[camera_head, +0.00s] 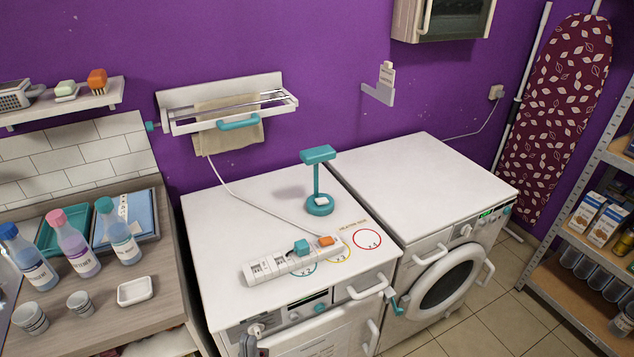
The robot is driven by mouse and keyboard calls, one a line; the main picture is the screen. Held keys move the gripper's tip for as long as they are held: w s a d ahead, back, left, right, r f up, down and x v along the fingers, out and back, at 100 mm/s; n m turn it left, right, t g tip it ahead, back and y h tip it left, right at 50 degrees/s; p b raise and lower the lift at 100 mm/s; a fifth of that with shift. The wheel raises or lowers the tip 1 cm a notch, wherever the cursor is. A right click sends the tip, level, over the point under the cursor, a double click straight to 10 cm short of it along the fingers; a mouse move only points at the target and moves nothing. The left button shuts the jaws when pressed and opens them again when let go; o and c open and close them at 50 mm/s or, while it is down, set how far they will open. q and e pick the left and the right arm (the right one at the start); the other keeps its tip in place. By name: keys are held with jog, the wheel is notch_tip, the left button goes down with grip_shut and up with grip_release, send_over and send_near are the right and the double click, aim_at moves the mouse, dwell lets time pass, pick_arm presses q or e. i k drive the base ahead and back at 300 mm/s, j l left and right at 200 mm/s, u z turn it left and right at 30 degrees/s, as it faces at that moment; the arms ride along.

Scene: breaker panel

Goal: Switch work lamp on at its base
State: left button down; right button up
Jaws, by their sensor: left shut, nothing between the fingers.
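The teal work lamp (316,180) stands upright on the top of the left white machine (240,215). Its flat head is above a thin stem. Its round base (320,208) carries a small white switch (321,201) on top. I see no glow from the lamp. My right gripper is not in view.
A towel rack (228,105) is on the wall. Bottles (73,243) stand on the left counter. The right machine's top (420,185) is clear.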

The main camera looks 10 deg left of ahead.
aim_at(322, 201)
jog(key=i+j+z, duration=0.2)
jog(key=z, duration=0.15)
jog(key=i+j+z, duration=0.15)
jog(key=j+z, duration=0.2)
jog(key=i+j+z, duration=0.1)
jog(key=j+z, duration=0.25)
